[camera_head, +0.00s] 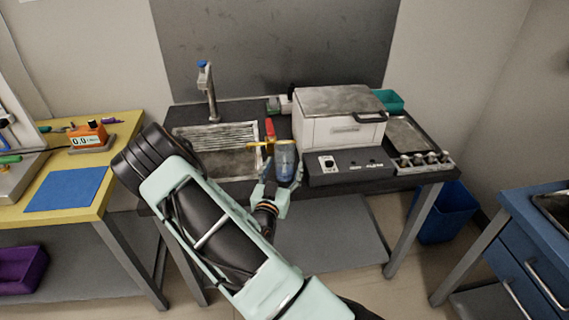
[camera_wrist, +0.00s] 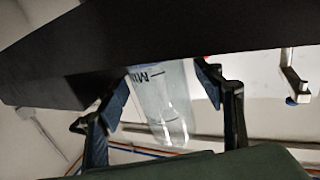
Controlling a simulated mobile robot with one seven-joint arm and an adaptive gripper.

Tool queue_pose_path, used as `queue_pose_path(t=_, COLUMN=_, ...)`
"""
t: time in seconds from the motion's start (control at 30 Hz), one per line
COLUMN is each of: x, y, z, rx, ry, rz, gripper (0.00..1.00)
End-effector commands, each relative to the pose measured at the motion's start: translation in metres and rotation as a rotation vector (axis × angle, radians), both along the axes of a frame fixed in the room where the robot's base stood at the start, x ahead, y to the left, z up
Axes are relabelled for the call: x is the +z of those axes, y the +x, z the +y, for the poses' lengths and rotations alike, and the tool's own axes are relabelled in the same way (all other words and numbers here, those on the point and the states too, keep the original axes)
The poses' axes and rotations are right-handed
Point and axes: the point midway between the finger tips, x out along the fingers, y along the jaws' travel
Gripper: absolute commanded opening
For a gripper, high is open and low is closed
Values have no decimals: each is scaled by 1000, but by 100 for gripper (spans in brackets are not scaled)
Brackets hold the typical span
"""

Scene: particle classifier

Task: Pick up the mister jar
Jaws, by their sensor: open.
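The mister jar (camera_head: 286,160) is a clear, bluish jar at the front of the dark counter, between the sink and the white box machine. It also shows in the wrist view (camera_wrist: 165,112), with part of a dark label reading "Mi". My gripper (camera_head: 278,172) is at the jar, and in the wrist view its open fingers (camera_wrist: 162,92) stand on either side of it. A gap shows between the right finger and the jar; whether the left finger touches it I cannot tell. One end of the jar is hidden behind a dark surface in the wrist view.
A red bottle (camera_head: 270,131) and a yellow item (camera_head: 258,143) are close to the jar's left. The sink (camera_head: 190,132) and tap (camera_head: 208,90) are further left. The white box machine (camera_head: 342,128) with its control panel (camera_head: 350,167) stands just right of the jar.

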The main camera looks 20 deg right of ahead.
Motion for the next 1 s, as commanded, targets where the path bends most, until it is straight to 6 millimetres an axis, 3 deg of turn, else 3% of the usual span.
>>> queue_pose_path(t=0.33, x=0, y=8, z=-7, rx=0, ry=1, rz=1, gripper=62)
queue_pose_path(t=0.77, x=0, y=8, z=-6, rx=0, ry=0, rz=0, gripper=14)
queue_pose_path(t=1.0, x=0, y=8, z=-6, rx=0, ry=0, rz=-1, gripper=13)
